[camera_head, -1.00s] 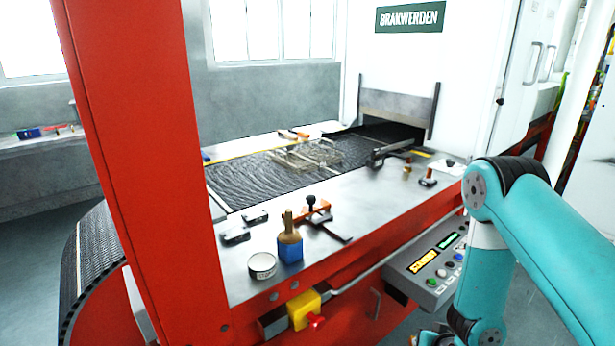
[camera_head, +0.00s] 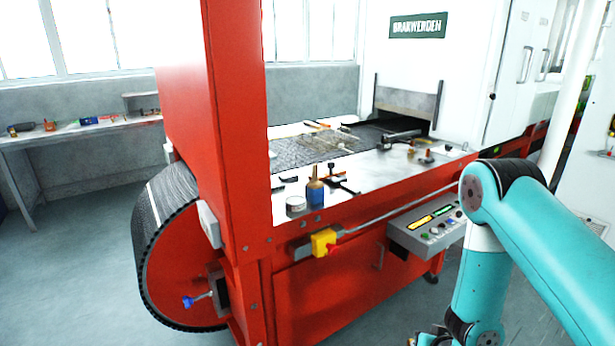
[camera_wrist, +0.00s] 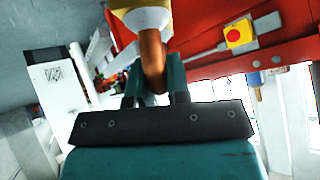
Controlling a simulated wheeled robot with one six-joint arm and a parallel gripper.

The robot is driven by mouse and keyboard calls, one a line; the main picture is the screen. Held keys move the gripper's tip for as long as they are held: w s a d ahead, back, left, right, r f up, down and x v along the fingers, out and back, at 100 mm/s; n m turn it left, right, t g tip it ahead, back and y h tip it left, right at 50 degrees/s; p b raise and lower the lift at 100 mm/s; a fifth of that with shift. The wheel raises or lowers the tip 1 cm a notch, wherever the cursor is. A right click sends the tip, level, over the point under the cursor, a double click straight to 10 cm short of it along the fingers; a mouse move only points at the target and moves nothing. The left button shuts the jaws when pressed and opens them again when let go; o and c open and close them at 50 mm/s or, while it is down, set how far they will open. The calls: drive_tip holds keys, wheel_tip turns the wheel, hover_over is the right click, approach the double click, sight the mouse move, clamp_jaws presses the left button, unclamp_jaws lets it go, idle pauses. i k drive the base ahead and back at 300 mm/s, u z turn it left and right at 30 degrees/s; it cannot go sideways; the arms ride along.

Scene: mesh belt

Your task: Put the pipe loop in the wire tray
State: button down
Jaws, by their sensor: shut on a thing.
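The wire tray (camera_head: 335,140) lies on the dark mesh belt, behind the red post and the steel front ledge in the head view. It looks small and thin-wired, and I see nothing clearly in it. In the wrist view my gripper (camera_wrist: 153,82) is shut on a copper-brown curved tube, which I take as the pipe loop (camera_wrist: 152,55). A pale piece with yellow beside it shows at the top of the tube; I cannot tell what it is.
A red post (camera_head: 238,130) stands before the belt's left part. The ledge holds a blue-based brush (camera_head: 315,190), a white tin (camera_head: 295,203) and small tools. A yellow switch box (camera_head: 323,241) and a control box (camera_head: 425,226) stick out in front. Floor at the left is clear.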

sight(327, 137)
drive_tip(key=u, duration=1.7)
drive_tip(key=i, duration=6.6)
drive_tip(key=z, duration=2.4)
drive_tip(key=i, duration=1.1)
drive_tip(key=u, duration=0.05)
